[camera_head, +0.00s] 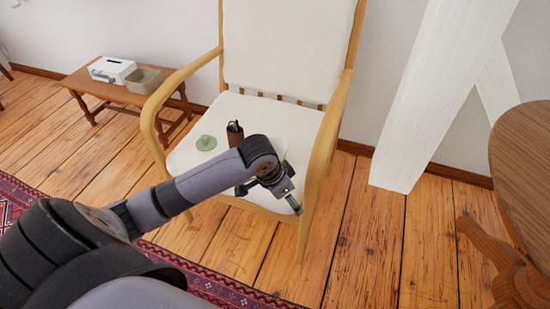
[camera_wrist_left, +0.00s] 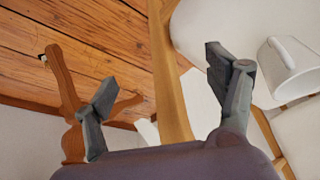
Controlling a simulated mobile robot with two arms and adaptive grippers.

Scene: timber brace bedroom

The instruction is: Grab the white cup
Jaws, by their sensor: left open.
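The white cup (camera_wrist_left: 290,70) shows at the right edge of the left wrist view, with its handle toward the gripper and part of it cut off by the frame. It is on the cream seat of the wooden armchair (camera_head: 190,155). In the head view my arm hides most or all of the cup. My left gripper (camera_head: 268,196) is over the front right part of the seat. In the left wrist view the left gripper (camera_wrist_left: 160,75) is open and empty. The cup is outside the fingers, beyond the right-hand one. My right gripper is not in view.
A brown holder (camera_head: 235,134) and a pale green item (camera_head: 206,143) are on the seat left of my wrist. The chair's right armrest (camera_head: 325,140) rises close to the gripper. A round wooden table (camera_head: 530,150) is at the right. Floor between is clear.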

